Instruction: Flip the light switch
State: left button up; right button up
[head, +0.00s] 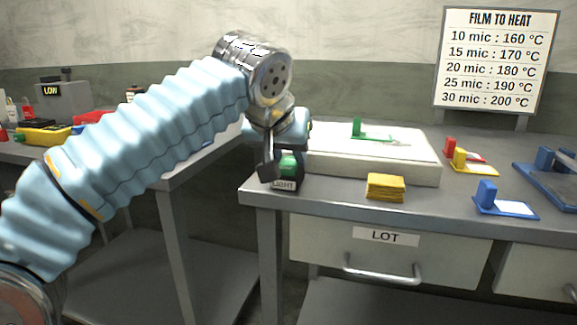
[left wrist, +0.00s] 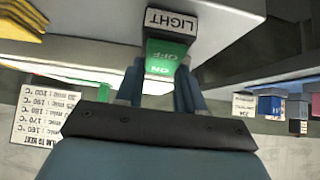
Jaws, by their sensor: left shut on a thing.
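The light switch (head: 288,166) is a dark box with a green rocker and a LIGHT label, at the left front corner of the right-hand bench. My left gripper (head: 277,163) reaches down over it and partly hides it. In the left wrist view the picture is upside down. There the green rocker of the switch (left wrist: 166,58) shows the words OFF and ON, and the fingers of my left gripper (left wrist: 159,88) stand on both sides of it, shut on the switch. Which way the rocker is tipped is hard to tell. My right gripper is not in view.
A white slab (head: 400,168) lies just right of the switch. A yellow stack (head: 385,187) sits in front of it, above the LOT drawer (head: 350,255). Colored tags (head: 505,207) lie farther right. A gap separates the left bench (head: 185,170) from this bench.

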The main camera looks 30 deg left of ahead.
pick_arm(q)
jog(key=o, duration=1.1)
jog(key=shift+c, duration=0.2)
jog(key=p+v, duration=0.3)
jog(key=v, duration=1)
jog(key=shift+s+r, duration=0.25)
